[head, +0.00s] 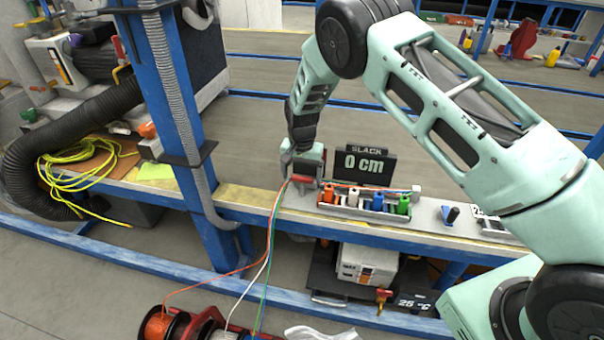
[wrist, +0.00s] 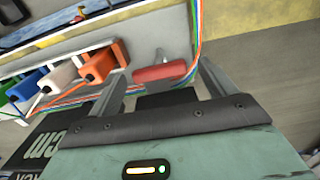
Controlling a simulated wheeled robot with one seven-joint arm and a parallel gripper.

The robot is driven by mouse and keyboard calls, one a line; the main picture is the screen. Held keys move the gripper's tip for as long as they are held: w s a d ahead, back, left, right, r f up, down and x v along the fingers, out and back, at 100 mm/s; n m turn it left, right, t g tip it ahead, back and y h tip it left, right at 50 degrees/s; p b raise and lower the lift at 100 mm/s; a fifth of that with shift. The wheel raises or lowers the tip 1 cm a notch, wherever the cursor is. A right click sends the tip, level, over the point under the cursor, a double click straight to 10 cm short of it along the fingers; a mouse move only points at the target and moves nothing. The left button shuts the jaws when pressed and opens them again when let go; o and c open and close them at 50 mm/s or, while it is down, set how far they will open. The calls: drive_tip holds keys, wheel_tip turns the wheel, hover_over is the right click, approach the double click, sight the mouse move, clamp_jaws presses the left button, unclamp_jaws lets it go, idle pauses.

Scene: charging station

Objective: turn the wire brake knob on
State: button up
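A red bar-shaped handle with a pale metal stem (wrist: 158,72), perhaps the wire brake knob, lies between my fingers in the wrist view. Its red part also shows under my gripper in the head view (head: 304,182). My gripper (wrist: 162,67) is open, with one finger at each side of the handle. I see a gap at the left finger; contact at the right one cannot be told. In the head view my gripper (head: 303,168) hangs low over the bench, left of the connector row, and hides part of the handle.
Coloured wires (head: 270,235) run from spools (head: 160,325) up past my gripper, close to the right finger in the wrist view. Orange, white, blue and green connectors (head: 378,201) stand beside it. A SLACK display (head: 364,164) reads 0 cm. A dark knob (head: 451,214) stands farther right.

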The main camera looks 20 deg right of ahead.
sight(301, 178)
wheel_tip(301, 178, up, 17)
drive_tip(key=p, duration=0.1)
drive_tip(key=shift+r, duration=0.2)
idle(0.4)
drive_tip(key=s+a+r+n+y+p, duration=0.1)
drive_tip(key=s+a+r+n+p, duration=0.35)
drive_tip(key=s+r, duration=0.55)
drive_tip(key=s+a+r+n+y+p, duration=0.1)
drive_tip(key=s+a+r+n+p, duration=0.35)
drive_tip(key=s, duration=0.85)
drive_tip(key=s+d+r+n+p, duration=0.1)
drive_tip(key=s+r+n, duration=0.1)
drive_tip(key=s, duration=0.7)
drive_tip(key=s+d+r+n+h+p, duration=0.1)
drive_tip(key=s+d+r+n, duration=0.1)
drive_tip(key=s+r, duration=0.3)
drive_tip(key=s, duration=0.3)
drive_tip(key=shift+s+n+p, duration=0.4)
